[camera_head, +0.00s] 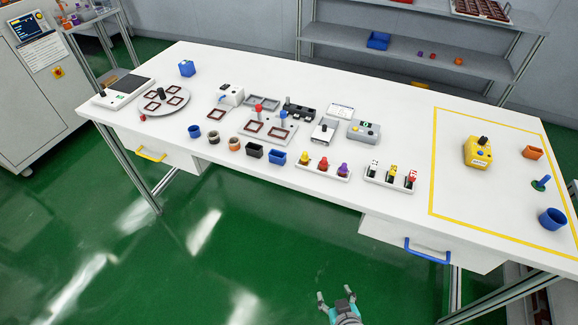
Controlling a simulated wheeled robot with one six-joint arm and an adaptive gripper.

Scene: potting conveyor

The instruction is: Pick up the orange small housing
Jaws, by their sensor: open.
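A small orange open housing (533,153) lies on the white table inside the yellow-taped area, near the table's right end. Another small orange cup-like piece (234,144) stands in the row along the table's front edge, between a dark-rimmed cup and a black box. My gripper (336,295) is at the bottom of the view, over the green floor in front of the table. It is open and empty, its two fingers spread, well apart from both orange pieces.
Fixtures and connector racks crowd the middle of the white table (330,205). A blue drawer handle (427,250) juts from the front.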

